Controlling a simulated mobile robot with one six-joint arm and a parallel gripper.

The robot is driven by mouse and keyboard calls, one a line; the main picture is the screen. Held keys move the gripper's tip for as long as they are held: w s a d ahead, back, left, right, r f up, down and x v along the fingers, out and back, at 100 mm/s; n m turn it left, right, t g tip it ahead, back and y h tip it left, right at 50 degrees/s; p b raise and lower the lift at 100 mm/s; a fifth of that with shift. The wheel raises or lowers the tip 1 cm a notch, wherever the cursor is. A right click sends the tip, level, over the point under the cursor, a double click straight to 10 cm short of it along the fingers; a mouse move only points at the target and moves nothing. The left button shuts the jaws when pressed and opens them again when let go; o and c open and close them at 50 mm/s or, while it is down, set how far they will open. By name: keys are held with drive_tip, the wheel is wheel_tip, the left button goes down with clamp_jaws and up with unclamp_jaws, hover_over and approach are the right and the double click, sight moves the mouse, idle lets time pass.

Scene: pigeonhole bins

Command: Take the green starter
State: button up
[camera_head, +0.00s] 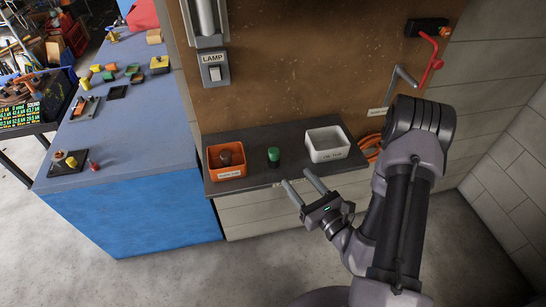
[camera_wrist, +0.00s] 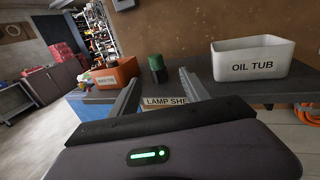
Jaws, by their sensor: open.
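The green starter (camera_head: 273,156) is a small upright cylinder with a green top and a dark lower part. It stands on the dark shelf (camera_head: 240,183) between an orange bin and a white tub. It also shows in the wrist view (camera_wrist: 157,68), beyond my fingers and between their lines. My gripper (camera_head: 297,183) is open and empty, in front of the shelf's front edge. Its two fingers point toward the shelf, apart from the starter. In the wrist view my gripper (camera_wrist: 158,92) has a wide gap between its fingers.
The orange bin (camera_head: 213,171) holds a brown item. The white tub (camera_head: 324,146) reads OIL TUB in the wrist view (camera_wrist: 252,67). A lamp switch (camera_head: 214,74) is on the brown board behind. A blue bench (camera_head: 130,130) with small parts stands at left.

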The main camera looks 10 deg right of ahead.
sight(271, 149)
drive_tip(key=x, duration=1)
drive_tip(key=a+r+x, duration=0.1)
drive_tip(key=x, duration=0.4)
drive_tip(key=shift+w+a+p, duration=0.15)
drive_tip(key=shift+w+p, duration=0.05)
drive_tip(key=shift+p, duration=0.1)
clamp_jaws()
